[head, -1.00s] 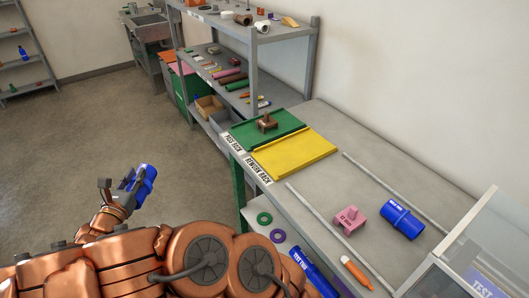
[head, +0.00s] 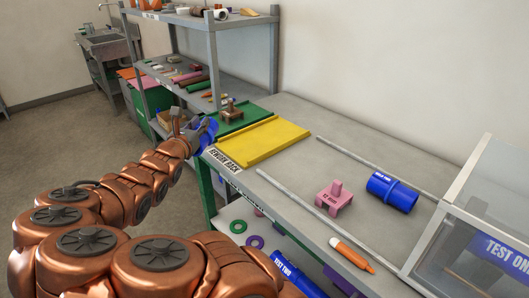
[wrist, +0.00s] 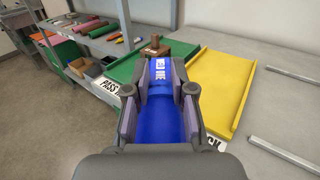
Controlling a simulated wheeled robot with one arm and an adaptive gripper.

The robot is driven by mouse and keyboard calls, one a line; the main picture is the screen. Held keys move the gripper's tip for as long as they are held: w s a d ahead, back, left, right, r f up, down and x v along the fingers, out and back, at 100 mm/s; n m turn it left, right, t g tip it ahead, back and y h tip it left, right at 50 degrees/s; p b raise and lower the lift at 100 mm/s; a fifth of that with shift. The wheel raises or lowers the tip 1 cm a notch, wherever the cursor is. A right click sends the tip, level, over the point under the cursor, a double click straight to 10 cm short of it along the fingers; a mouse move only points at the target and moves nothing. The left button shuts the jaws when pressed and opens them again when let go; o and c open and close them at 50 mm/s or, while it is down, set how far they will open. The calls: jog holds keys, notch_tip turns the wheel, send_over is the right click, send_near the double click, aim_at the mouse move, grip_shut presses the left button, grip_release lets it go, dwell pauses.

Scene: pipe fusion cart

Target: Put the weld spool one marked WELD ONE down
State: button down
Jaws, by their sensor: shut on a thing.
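In the head view the held blue spool (head: 208,131) is at the front edge of the green tray (head: 257,115), by the bench's left end. I cannot tell whether it touches the tray. The green tray, labelled PASS in the wrist view, holds a brown block with a post (head: 231,112). The yellow tray (head: 290,137), labelled REWORK RACK, lies right beside it.
Another blue spool (head: 391,191) lies on the bench near a pink block (head: 334,198) and two grey rails. An orange marker (head: 352,254) lies at the front. A clear-sided box (head: 480,230) stands at right. A spool marked TEST TWO (head: 297,277) is below.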

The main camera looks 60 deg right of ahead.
jog(key=s+d+f+m+g+b, duration=0.1)
jog(key=s+d+g+b, duration=0.15)
jog(key=s+d, duration=0.35)
jog(key=s+d+f+m+g+b, duration=0.2)
jog(key=s+d+b, duration=0.2)
jog(key=s, duration=0.4)
jog(key=p, duration=0.5)
send_over(265, 138)
jog(key=f, duration=0.1)
jog(key=shift+w+f+t+h, duration=0.1)
jog(key=shift+f+t+h, duration=0.25)
jog(key=shift+f, duration=1.35)
jog(key=shift+f, duration=0.1)
jog(key=c, duration=1)
grip_release()
